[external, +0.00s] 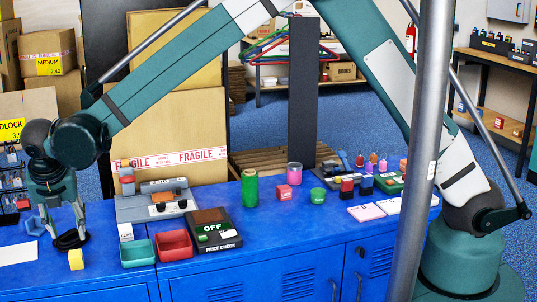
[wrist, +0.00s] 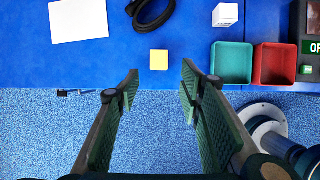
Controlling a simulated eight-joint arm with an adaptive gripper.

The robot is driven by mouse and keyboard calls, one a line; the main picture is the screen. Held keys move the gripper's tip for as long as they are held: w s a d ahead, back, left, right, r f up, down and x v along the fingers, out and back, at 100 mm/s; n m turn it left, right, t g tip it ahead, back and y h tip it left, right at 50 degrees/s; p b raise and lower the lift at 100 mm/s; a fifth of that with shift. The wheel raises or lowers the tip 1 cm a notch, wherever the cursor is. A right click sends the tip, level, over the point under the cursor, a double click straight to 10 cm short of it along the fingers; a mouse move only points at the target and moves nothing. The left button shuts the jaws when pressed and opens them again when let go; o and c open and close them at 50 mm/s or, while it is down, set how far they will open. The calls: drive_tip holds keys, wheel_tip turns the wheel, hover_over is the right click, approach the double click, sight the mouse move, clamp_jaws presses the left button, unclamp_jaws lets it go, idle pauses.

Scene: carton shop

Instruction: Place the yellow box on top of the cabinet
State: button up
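The small yellow box (external: 76,260) sits near the front edge of the blue cabinet top (external: 290,222), at the left in the external view. In the wrist view the yellow box (wrist: 159,60) lies ahead of the fingers, about midway between them sideways. My gripper (external: 66,238) hangs over the left end of the cabinet, with its fingers pointing down near the box. In the wrist view my gripper (wrist: 160,78) has its two green-padded fingers wide apart, with nothing between them.
A black cable coil (external: 70,240) lies behind the box. A white paper (external: 18,253) is to its left. A green tray (external: 138,252) and a red tray (external: 175,245) are to its right, near a price-check device (external: 208,230). Blue carpet lies beyond the front edge.

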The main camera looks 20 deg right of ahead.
drive_tip(key=w+d+r+m, duration=0.4)
drive_tip(key=w+d+r, duration=0.1)
drive_tip(key=d, duration=0.6)
drive_tip(key=w+d+r+m, duration=0.4)
drive_tip(key=w+d+r, duration=0.2)
drive_tip(key=d, duration=0.5)
drive_tip(key=w+d+r+m, duration=0.3)
drive_tip(key=w+d+r, duration=0.2)
drive_tip(key=d, duration=0.5)
drive_tip(key=d+r+m, duration=0.4)
drive_tip(key=d+m, duration=0.1)
drive_tip(key=d, duration=0.9)
drive_tip(key=s+d+r+m+t, duration=0.1)
drive_tip(key=s+d+m, duration=0.25)
drive_tip(key=d, duration=0.75)
drive_tip(key=s+d+r+m, duration=0.15)
drive_tip(key=d+m, duration=0.35)
drive_tip(key=d, duration=0.6)
drive_tip(key=s+d+f+m+t, duration=0.1)
drive_tip(key=s+d+f+m, duration=0.1)
drive_tip(key=s+d+m, duration=0.3)
drive_tip(key=s+d+f+m, duration=0.2)
drive_tip(key=s+d+m, duration=0.4)
drive_tip(key=d, duration=0.6)
drive_tip(key=shift+s+d+f+t, duration=0.15)
drive_tip(key=shift+s+f+t, duration=0.25)
drive_tip(key=shift+s, duration=0.8)
drive_tip(key=shift+m, duration=0.25)
